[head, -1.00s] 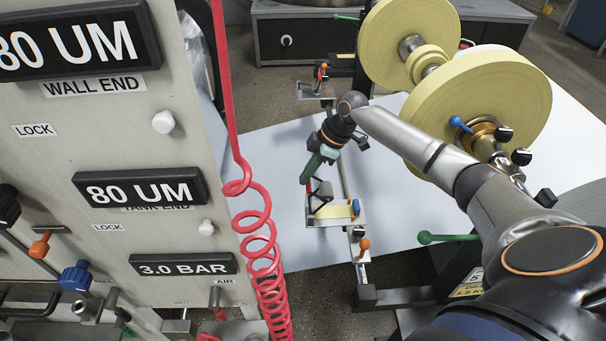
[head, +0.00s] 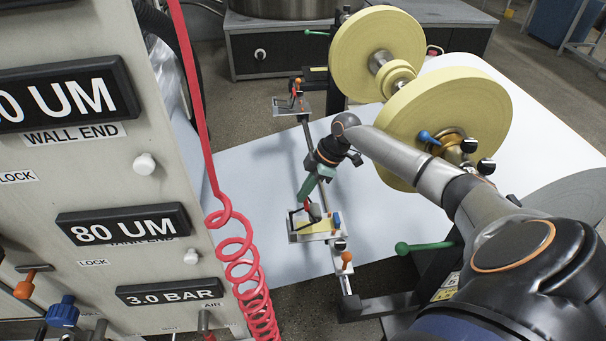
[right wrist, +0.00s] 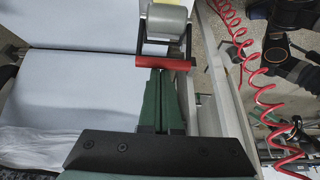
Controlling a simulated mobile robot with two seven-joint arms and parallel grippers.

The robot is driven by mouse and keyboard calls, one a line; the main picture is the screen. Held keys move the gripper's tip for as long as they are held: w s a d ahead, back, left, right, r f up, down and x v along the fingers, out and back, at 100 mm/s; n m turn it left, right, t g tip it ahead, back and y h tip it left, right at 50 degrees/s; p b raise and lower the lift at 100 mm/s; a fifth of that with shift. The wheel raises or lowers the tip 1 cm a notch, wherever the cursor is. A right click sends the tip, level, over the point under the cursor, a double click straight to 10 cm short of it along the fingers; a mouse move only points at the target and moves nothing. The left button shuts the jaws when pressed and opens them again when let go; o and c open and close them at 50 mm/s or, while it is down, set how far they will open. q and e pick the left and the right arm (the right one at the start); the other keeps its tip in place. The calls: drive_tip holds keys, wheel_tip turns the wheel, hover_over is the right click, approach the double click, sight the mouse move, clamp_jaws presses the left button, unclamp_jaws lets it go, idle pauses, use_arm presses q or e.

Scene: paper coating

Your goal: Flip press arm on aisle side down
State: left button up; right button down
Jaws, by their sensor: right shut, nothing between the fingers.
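The aisle-side press arm is the nearer one, a small dark frame with a red handle (head: 314,212) over a metal plate with a yellow pad (head: 322,228). It looks low, close to the plate. In the right wrist view its red crossbar (right wrist: 163,62) lies in front of a grey roller (right wrist: 167,22). My right gripper (head: 306,190), with green fingers, points down just above the handle. In the right wrist view its closed fingertips (right wrist: 161,75) end at the red bar, with nothing between them; I cannot tell if they touch it. My left gripper is not in view.
A second press arm (head: 296,92) stands farther back on the same rail. Yellow rolls (head: 440,125) are at the right, close to my right arm. The control panel (head: 100,180) and a red coiled hose (head: 245,265) are at the left. White paper web (head: 255,170) spreads beneath.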

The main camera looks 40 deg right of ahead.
drive_tip(key=shift+r, duration=0.1)
drive_tip(key=shift+r, duration=0.25)
wheel_tip(320, 180, up, 3)
drive_tip(key=shift+f, duration=0.1)
drive_tip(key=s+a+r+p, duration=0.1)
drive_tip(key=s+a+r, duration=0.7)
drive_tip(key=s, duration=0.3)
drive_tip(key=shift+a+r, duration=0.25)
drive_tip(key=shift+r, duration=0.5)
